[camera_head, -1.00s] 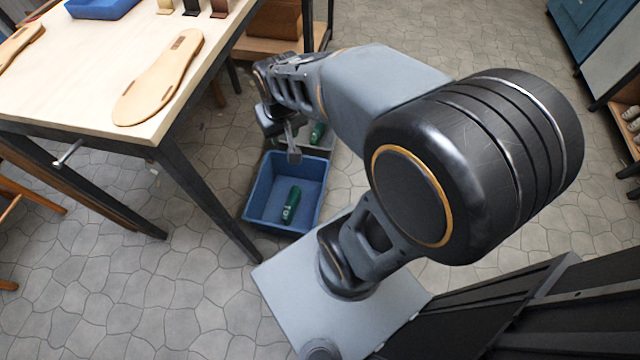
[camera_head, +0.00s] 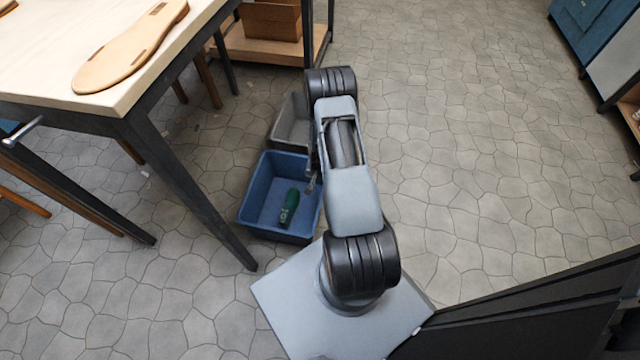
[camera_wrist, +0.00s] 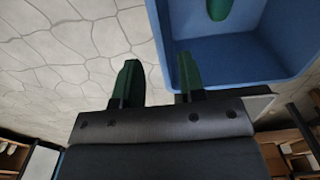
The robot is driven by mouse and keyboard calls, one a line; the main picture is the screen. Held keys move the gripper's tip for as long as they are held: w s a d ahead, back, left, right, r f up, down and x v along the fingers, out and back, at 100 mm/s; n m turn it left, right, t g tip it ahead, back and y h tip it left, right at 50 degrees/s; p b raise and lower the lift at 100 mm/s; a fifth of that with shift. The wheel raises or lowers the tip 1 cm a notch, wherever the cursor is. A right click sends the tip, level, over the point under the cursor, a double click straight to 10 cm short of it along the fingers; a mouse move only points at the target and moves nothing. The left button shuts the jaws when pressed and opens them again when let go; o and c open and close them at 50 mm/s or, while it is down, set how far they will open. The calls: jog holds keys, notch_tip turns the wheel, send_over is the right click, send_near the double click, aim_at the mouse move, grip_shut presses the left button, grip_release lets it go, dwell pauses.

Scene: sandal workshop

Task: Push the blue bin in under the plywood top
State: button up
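The blue bin (camera_head: 258,186) stands on the floor to the right of the near table leg, outside the plywood top (camera_head: 60,104). A dark green item with pale lettering (camera_head: 290,206) lies in the bin. In the wrist view the bin (camera_wrist: 236,58) fills the upper right, with the green item (camera_wrist: 218,8) at the top. My gripper (camera_head: 312,184) is at the bin's right side, partly hidden by my arm. In the wrist view my gripper (camera_wrist: 158,82) has its two green-tipped fingers apart, with a bin wall showing between them. I cannot tell whether they touch it.
A grey bin (camera_head: 290,122) stands just behind the blue one, partly hidden by my arm. The dark table leg (camera_head: 190,190) rises close to the blue bin's left side. A shelf with a brown box (camera_head: 270,20) is behind. The floor to the right is clear.

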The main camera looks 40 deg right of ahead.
jog(key=shift+s+f, duration=0.1)
jog(key=shift+f, duration=0.15)
notch_tip(320, 180, down, 14)
jog(key=b, duration=0.5)
jog(key=shift+r, duration=0.1)
dwell(0.5)
grip_shut()
dwell(1.2)
